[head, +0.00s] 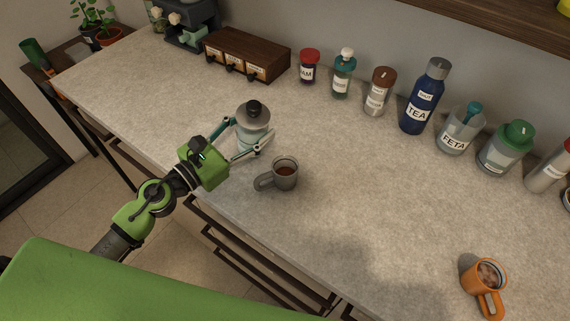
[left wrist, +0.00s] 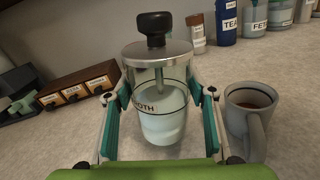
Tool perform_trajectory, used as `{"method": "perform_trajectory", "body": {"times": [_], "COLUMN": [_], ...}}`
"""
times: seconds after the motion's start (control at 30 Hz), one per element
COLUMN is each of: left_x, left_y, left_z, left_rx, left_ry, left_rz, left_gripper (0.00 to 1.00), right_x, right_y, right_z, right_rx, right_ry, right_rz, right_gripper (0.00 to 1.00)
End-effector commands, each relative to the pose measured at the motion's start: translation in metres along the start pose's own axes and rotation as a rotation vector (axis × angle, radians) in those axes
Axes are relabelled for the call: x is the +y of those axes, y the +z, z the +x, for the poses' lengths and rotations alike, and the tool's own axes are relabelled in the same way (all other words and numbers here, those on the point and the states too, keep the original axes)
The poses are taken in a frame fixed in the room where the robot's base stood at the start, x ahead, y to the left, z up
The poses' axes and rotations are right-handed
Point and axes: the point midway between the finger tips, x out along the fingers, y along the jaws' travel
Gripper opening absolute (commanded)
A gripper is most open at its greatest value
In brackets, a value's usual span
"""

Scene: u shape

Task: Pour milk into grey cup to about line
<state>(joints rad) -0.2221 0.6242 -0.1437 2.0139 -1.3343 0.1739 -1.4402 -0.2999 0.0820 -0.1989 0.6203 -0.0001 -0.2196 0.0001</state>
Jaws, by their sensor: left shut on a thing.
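A clear jar (head: 252,138) with a grey metal lid and black knob stands upright between the fingers of my left gripper (head: 248,141). In the left wrist view the jar (left wrist: 163,122) holds a white liquid and carries a label ending in "OTH". The gripper is shut on it; whether its base touches the counter I cannot tell. The grey cup (head: 285,178) stands upright just right of the jar, apart from it, with brown liquid inside. Its handle points left in the head view; the cup also shows in the left wrist view (left wrist: 240,120). My right gripper is not in view.
The counter (head: 370,200) is clear right of the cup. An orange mug (head: 478,275) stands far right. Along the wall stand a wooden drawer box (head: 250,55), a tea bottle (head: 418,112), a feta jar (head: 460,130) and several other containers.

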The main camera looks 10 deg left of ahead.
Motion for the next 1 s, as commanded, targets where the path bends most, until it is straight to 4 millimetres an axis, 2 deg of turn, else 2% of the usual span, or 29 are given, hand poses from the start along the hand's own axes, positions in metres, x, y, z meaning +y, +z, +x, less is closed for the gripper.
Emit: {"method": "perform_trajectory", "body": {"times": [0.57,1.0], "left_x": [-0.021,-0.031], "left_y": [0.007,0.029], "left_z": [-0.001,-0.002], "left_rx": [-0.023,-0.037], "left_ry": [0.002,0.003], "left_rz": [0.289,0.508], "left_gripper": [0.14,0.14], "right_x": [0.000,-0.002], "right_y": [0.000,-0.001], "right_z": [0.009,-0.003], "right_rx": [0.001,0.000], "right_ry": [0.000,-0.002], "right_rz": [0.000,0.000], "right_gripper": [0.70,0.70]}}
